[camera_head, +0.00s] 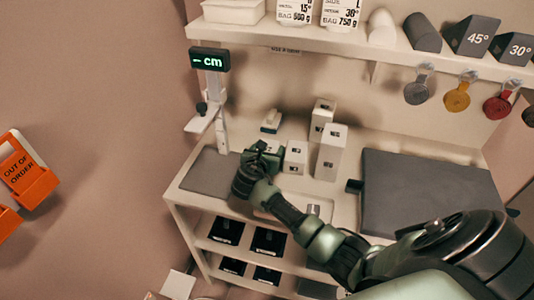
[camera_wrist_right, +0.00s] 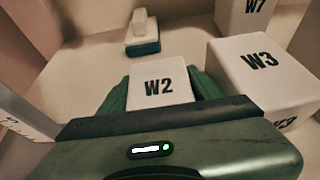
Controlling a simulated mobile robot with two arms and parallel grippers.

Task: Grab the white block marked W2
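The white block marked W2 (camera_wrist_right: 158,86) stands upright in the right wrist view, between the two green fingers of my right gripper (camera_wrist_right: 160,98). The fingers lie along its left and right sides with no clear gap, so the gripper looks shut on it. Their lower ends are hidden. In the head view my right gripper (camera_head: 262,152) is low over the table's left half and covers most of this block. My left gripper is in neither view.
Block W3 (camera_wrist_right: 262,68) stands close on the right; W7 (camera_wrist_right: 245,14) is behind it. A white-topped dark block (camera_wrist_right: 142,36) sits behind W2. The table holds a dark mat (camera_head: 208,170), a large grey pad (camera_head: 420,195) and a height gauge (camera_head: 218,115). A shelf (camera_head: 300,38) hangs above.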

